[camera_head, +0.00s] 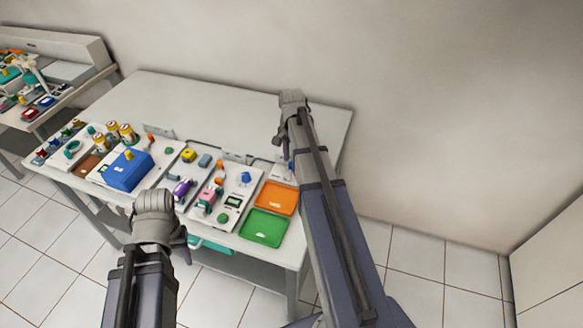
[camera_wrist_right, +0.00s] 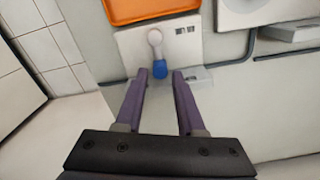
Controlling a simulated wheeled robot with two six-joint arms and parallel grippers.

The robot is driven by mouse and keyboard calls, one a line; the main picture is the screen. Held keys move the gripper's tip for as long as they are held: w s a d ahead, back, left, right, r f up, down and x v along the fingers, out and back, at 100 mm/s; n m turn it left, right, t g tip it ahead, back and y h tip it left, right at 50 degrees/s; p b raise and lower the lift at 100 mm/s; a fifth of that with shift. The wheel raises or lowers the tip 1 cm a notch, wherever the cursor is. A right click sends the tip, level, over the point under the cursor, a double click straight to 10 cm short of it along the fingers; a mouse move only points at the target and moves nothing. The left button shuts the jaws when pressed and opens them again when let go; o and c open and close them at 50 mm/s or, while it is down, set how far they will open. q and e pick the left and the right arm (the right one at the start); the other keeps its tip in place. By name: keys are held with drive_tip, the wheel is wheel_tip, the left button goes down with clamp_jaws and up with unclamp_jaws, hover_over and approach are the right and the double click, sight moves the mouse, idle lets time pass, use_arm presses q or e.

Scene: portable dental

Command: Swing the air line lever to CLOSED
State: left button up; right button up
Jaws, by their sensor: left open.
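The lever (camera_wrist_right: 155,42) has a pale round pivot and a blue tip (camera_wrist_right: 159,69), and sits on a white plate (camera_wrist_right: 130,45) with small dark markings too small to read. My right gripper (camera_wrist_right: 160,74) is open, with the blue tip between its two fingertips. I cannot tell whether either finger touches it. In the head view my right gripper (camera_head: 285,146) is over the right back part of the table, and the lever cannot be made out there. My left gripper (camera_head: 155,200) is open and empty at the table's front edge.
An orange tray (camera_head: 276,198) lies beside the lever's plate, with a green tray (camera_head: 264,227) in front of it. A blue box (camera_head: 128,172) and several small fittings cover the table's left and middle. The back strip of the tabletop (camera_head: 200,100) is clear.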

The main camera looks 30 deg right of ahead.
drive_tip(key=shift+f+b, duration=0.5)
drive_tip(key=shift+f, duration=0.45)
drive_tip(key=shift+c, duration=0.3)
clamp_jaws()
